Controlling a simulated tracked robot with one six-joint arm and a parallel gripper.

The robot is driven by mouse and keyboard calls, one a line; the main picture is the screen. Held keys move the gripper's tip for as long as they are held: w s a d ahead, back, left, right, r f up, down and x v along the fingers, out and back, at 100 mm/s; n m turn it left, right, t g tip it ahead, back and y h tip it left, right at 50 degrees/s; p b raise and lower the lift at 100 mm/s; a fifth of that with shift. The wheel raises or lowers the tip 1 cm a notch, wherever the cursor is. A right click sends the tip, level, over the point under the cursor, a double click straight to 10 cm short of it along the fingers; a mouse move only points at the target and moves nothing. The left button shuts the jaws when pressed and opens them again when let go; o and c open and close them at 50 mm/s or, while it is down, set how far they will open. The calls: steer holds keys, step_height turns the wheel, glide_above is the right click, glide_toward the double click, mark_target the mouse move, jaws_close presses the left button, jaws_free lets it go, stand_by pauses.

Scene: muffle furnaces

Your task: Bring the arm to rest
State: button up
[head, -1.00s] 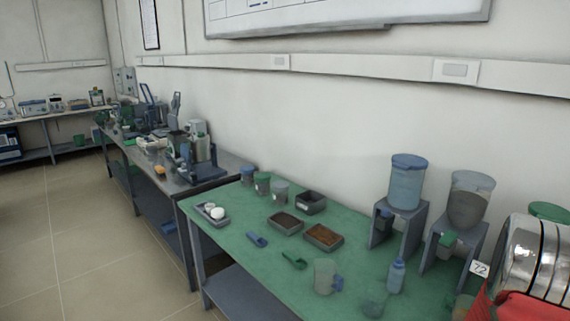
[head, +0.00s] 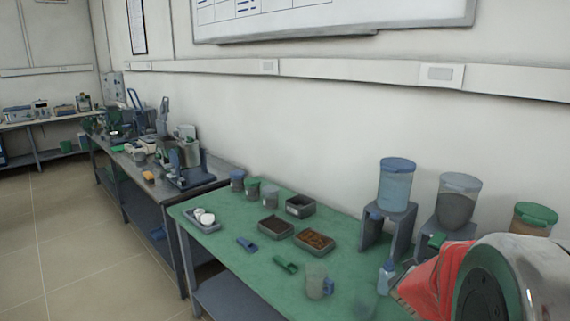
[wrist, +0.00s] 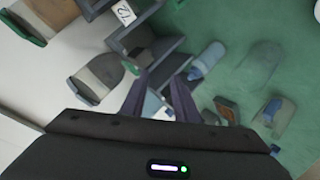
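My gripper (wrist: 160,82) shows in the wrist view with its two dark fingers apart and nothing held between them. It hangs above the green-topped bench (wrist: 240,70), near the dispenser stands. Pale surfaces show through the gap between the fingers, beyond them. In the head view my arm (head: 520,285) fills the lower right corner, with a rounded metal link and a red part. The gripper itself is hidden there.
A blue-lidded dispenser (head: 395,185) and a grey-lidded dispenser (head: 457,202) stand on raised stands by the wall. A green-lidded jar (head: 533,218), a bottle (head: 387,277) and a clear jug (head: 316,281) are near my arm. The floor (head: 85,250) at left is clear.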

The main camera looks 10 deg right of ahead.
steer(key=s+a+r+n+y, duration=0.15)
steer(key=a+y, duration=0.25)
steer(key=a, duration=0.7)
steer(key=a+r+y, duration=0.3)
steer(key=a, duration=0.8)
steer(key=s+a+g+y, duration=0.1)
steer(key=s+a, duration=0.5)
steer(key=s, duration=0.3)
steer(key=s+a+m+g+y, duration=0.1)
steer(key=s+a+g, duration=0.1)
steer(key=s+a, duration=0.4)
steer(key=s, duration=0.3)
steer(key=shift+s+a+r, duration=0.15)
steer(key=shift+a+r, duration=0.05)
steer(key=shift+a, duration=0.05)
